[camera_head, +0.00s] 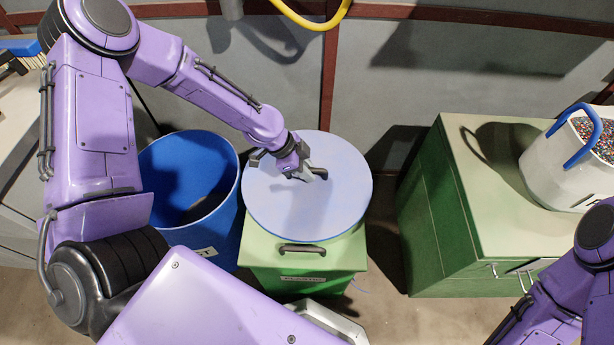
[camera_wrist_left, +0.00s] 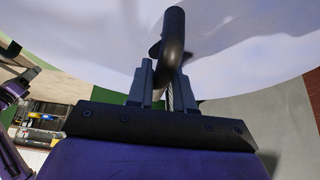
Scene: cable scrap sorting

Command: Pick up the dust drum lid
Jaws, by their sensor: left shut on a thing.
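The dust drum lid (camera_head: 275,205) is a large, round, pale blue disc with a dark handle (camera_head: 320,173). It lies over the top of a green cabinet (camera_head: 300,258); I cannot tell whether it rests on it or is just above it. My left gripper (camera_head: 312,175) is shut on the lid's handle. In the left wrist view the two fingers (camera_wrist_left: 160,85) stand on either side of the dark curved handle (camera_wrist_left: 174,38), with the pale lid (camera_wrist_left: 240,45) behind. The blue drum (camera_head: 185,160) stands open to the left of the lid. My right gripper is out of view.
A wider green cabinet (camera_head: 470,215) stands at the right. On it is a white bucket (camera_head: 550,165) of coloured granules with a blue handle (camera_head: 575,135). A yellow hose (camera_head: 310,20) hangs at the top. There is bare floor between the two cabinets.

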